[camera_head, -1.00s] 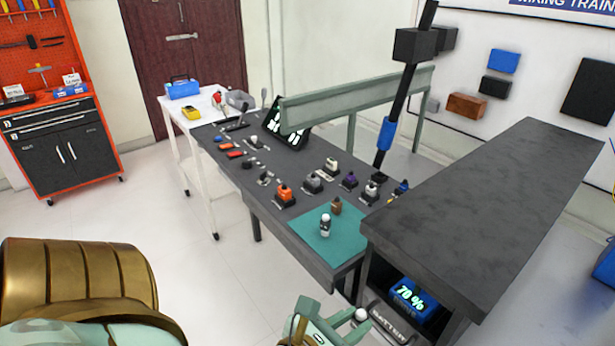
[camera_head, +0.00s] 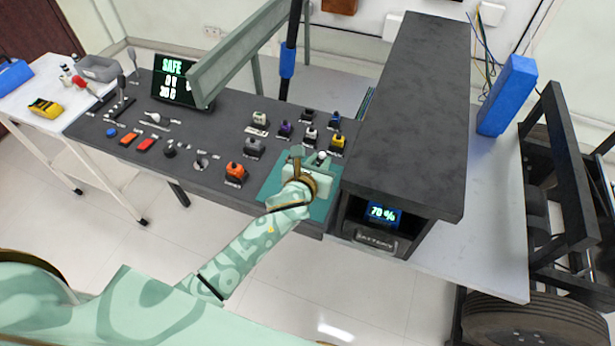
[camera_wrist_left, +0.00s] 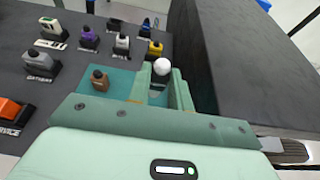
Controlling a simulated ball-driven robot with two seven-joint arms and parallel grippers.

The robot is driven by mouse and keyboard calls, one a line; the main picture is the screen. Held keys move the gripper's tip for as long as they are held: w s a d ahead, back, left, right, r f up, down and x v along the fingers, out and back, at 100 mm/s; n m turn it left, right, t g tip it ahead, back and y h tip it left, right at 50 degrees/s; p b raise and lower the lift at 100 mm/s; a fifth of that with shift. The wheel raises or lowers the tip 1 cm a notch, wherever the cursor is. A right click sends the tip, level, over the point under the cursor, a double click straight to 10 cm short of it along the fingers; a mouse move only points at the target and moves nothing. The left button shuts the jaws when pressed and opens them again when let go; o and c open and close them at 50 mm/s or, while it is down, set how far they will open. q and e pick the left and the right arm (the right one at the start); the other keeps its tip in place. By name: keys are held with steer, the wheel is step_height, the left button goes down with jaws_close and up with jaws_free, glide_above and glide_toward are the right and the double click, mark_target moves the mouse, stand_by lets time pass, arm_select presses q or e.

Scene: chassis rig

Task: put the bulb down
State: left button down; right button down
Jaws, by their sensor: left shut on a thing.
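The bulb (camera_head: 321,156) shows as a small white ball at the tips of my left gripper (camera_head: 310,161). In the left wrist view the white bulb (camera_wrist_left: 162,67) sits between the two fingers of my left gripper (camera_wrist_left: 160,85), which is shut on it. The gripper is over the teal mat (camera_head: 320,210) at the bench's right end. The mat (camera_wrist_left: 124,78) also shows in the wrist view. I cannot tell whether the bulb touches the mat. The fingers hide the bulb's lower part. My right gripper is not in view.
A small brown object (camera_wrist_left: 100,82) stands on the mat, left of the fingers. An orange-topped switch (camera_head: 236,173) and several other controls stand left of and behind the mat. A tall dark cabinet (camera_head: 410,110) rises close on the right.

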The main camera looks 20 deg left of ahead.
arm_select(q)
step_height(320, 180, down, 5)
steer(key=shift+a+r+b, duration=0.1)
steer(key=shift+b, duration=0.8)
step_height(320, 180, down, 4)
steer(key=shift+r+b, duration=0.2)
steer(key=shift+b, duration=0.8)
steer(key=shift+r, duration=0.1)
steer(key=c, duration=1.3)
jaws_free()
steer(key=shift+o, duration=0.2)
